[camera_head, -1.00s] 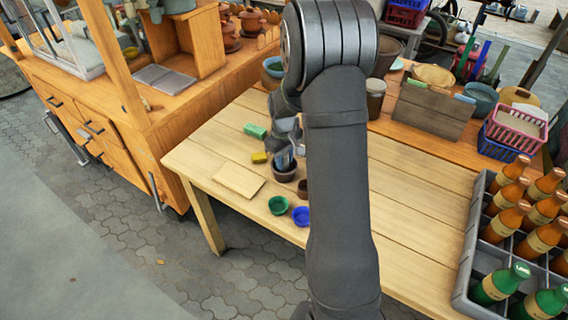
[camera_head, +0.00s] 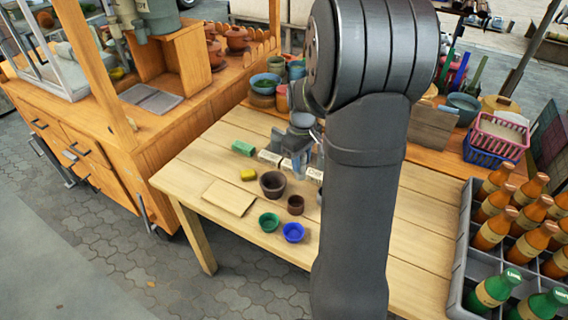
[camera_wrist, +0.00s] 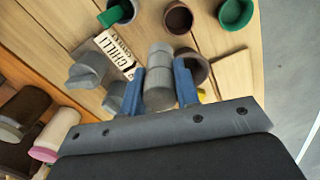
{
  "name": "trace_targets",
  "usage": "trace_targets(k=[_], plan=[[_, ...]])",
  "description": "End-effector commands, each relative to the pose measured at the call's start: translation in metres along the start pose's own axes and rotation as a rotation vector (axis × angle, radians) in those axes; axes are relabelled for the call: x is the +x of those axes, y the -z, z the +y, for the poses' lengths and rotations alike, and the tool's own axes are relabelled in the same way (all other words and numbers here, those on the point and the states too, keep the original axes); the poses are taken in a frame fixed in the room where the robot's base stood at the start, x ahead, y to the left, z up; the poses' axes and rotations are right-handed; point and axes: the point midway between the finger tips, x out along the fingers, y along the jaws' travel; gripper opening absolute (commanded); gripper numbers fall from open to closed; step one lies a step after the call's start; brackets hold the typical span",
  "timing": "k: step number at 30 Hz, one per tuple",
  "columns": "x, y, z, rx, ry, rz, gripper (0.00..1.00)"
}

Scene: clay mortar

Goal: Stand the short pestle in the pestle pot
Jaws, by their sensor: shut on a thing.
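My gripper (camera_wrist: 160,88) is shut on a short grey cylindrical pestle (camera_wrist: 158,72) between its two blue fingers. In the head view my gripper (camera_head: 302,150) is above the table, behind the brown mortar (camera_head: 272,184); my arm hides part of it. The mortar also shows in the wrist view (camera_wrist: 199,64), partly behind the pestle and apart from it. A small dark brown pot (camera_head: 295,204) stands in front of the mortar and shows in the wrist view (camera_wrist: 178,17). I cannot tell which vessel is the pestle pot.
A green bowl (camera_head: 268,222) and a blue bowl (camera_head: 293,232) stand near the table's front edge. A yellow block (camera_head: 248,174), green block (camera_head: 243,148) and thin board (camera_head: 229,197) lie to the left. A CHILLI label (camera_wrist: 117,55) stands beside a grey object (camera_wrist: 92,68).

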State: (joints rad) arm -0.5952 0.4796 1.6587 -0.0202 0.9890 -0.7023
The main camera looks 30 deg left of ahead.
Motion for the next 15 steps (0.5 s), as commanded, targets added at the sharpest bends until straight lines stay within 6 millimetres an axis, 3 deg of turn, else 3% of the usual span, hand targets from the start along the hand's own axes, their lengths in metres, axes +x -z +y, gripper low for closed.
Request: trace_targets(k=[7, 15], plan=[[-0.015, -0.023, 0.006, 0.000, 0.001, 0.000, 0.06], [-0.012, -0.020, -0.035, -0.003, 0.013, 0.000, 0.06]])
